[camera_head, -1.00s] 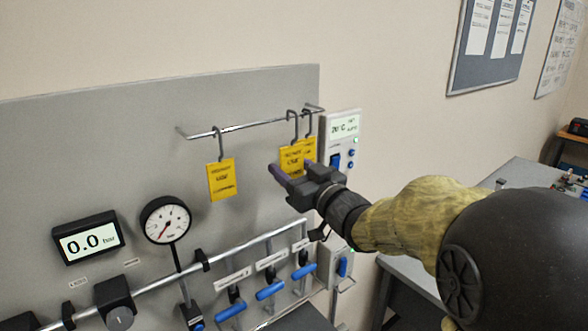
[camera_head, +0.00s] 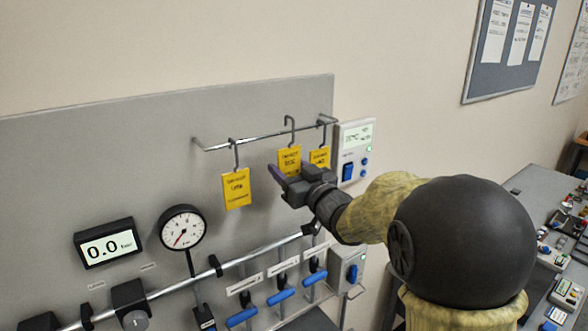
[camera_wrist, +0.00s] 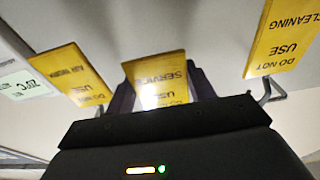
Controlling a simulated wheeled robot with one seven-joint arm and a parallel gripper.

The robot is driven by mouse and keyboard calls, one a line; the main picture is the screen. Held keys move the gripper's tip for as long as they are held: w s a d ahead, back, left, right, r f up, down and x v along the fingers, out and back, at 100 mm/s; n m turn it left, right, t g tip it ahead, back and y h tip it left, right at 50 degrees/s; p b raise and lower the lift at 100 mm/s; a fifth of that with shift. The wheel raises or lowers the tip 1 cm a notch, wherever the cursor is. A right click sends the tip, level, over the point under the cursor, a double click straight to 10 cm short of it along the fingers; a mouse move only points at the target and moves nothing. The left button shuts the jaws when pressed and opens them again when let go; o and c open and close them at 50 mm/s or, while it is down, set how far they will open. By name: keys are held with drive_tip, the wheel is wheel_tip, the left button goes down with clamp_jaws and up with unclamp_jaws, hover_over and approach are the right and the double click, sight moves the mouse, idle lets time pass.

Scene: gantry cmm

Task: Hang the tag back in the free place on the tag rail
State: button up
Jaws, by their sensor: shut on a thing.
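My gripper (camera_head: 291,180) is shut on a yellow tag (camera_head: 289,160) with a grey wire hook, in front of the tag rail (camera_head: 265,136). In the wrist view this tag (camera_wrist: 160,80) reads "SERVICE" and sits between the dark fingers. Its hook top shows above the rail line; I cannot tell whether it is over the rail or in front of it. A second yellow tag (camera_head: 236,188) hangs on the rail to the left. A third tag (camera_head: 319,157) hangs near the right end, partly behind my gripper. The held tag is between these two, apart from both.
The rail stands out from a grey panel (camera_head: 150,135). A thermostat box (camera_head: 355,150) is just right of the rail's end. Below are a round gauge (camera_head: 182,228), a digital display (camera_head: 108,243) and a pipe with several blue-handled valves (camera_head: 280,297).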

drive_tip(key=shift+w+a+r, duration=0.1)
drive_tip(key=shift+w+a, duration=0.1)
drive_tip(key=shift+w, duration=0.05)
drive_tip(key=shift+w+a+f, duration=0.1)
drive_tip(key=shift+w+f, duration=0.05)
drive_tip(key=shift+f, duration=0.05)
drive_tip(key=shift+f+b, duration=1.05)
drive_tip(key=shift+b, duration=0.05)
drive_tip(key=o, duration=0.9)
